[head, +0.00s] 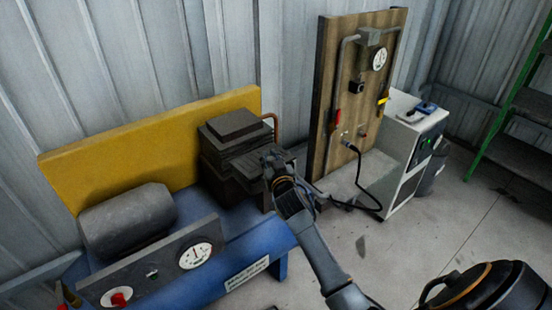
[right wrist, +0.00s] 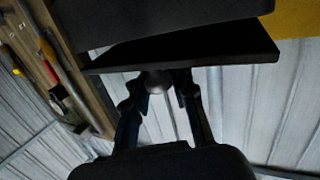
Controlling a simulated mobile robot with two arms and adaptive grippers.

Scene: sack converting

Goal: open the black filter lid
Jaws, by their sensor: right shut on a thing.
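The black filter lid shows as a dark flat plate (right wrist: 190,55) in the right wrist view, just beyond my fingertips. A wedge-shaped gap lies between this plate and a dark slab above it. A round grey knob (right wrist: 157,80) sits between my fingers at the plate's near edge. My right gripper (head: 274,158) is at the right side of the dark compressor block in the head view, and it hides much of the lid there. In the wrist view the right gripper (right wrist: 160,88) is shut on the knob. My left gripper is not in view.
The dark compressor block (head: 228,150) stands on a blue base (head: 215,245) before a yellow panel (head: 120,150). A grey motor (head: 128,215) and gauge panel (head: 165,262) are at left. A wooden board (head: 340,100) and white cabinet (head: 400,160) stand right. Floor is free at right.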

